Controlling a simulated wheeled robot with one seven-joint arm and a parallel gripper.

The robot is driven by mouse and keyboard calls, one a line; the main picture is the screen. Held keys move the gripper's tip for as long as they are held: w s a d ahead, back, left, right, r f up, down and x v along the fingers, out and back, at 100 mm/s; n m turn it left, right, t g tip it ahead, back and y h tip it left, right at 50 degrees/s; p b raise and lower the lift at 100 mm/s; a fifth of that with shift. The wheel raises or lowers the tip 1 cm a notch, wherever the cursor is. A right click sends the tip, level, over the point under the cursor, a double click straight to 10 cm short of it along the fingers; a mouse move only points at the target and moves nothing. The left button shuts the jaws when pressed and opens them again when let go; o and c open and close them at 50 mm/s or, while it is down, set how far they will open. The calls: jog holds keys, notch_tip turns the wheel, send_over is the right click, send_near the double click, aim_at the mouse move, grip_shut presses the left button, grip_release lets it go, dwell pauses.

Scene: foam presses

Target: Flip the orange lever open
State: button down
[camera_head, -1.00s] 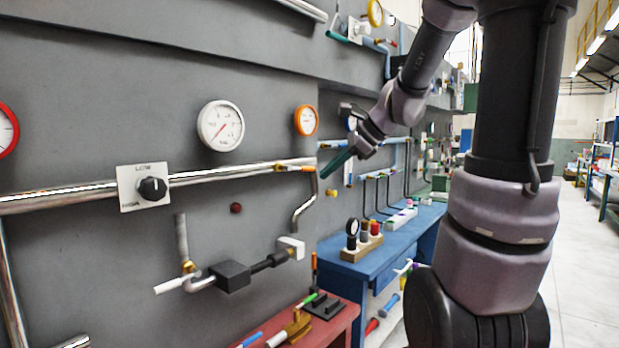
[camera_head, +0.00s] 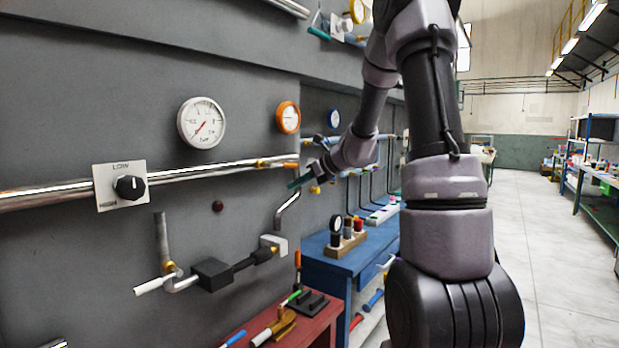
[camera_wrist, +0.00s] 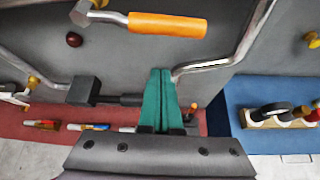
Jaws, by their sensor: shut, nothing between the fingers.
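The orange lever (camera_wrist: 168,24) shows at the top of the wrist view, lying nearly level, its left end on a metal valve on the pipe. In the head view the orange lever (camera_head: 285,165) is small, at the right end of the pipe beside my gripper (camera_head: 300,183). In the wrist view my gripper (camera_wrist: 158,72) has its two green fingers together, with nothing between them. The fingertips appear just below the lever in that view. I cannot tell whether they touch it.
A bent steel pipe (camera_wrist: 230,60) runs right of my fingers. A black valve block (camera_wrist: 82,92) lies to their left. Below are a red bench (camera_head: 310,325) with tools and a blue bench (camera_head: 350,262) with a wooden stand. Gauges (camera_head: 201,122) hang on the grey wall.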

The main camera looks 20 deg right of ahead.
aim_at(292, 166)
jog(key=shift+w+r, duration=0.2)
jog(key=shift+r, duration=0.85)
jog(key=shift+w+r, duration=0.15)
jog(key=shift+r, duration=0.85)
notch_tip(292, 166, up, 2)
jog(key=shift+w+n+t+h, duration=0.15)
jog(key=shift+n+t+h, duration=0.15)
jog(key=shift+n+h, duration=0.2)
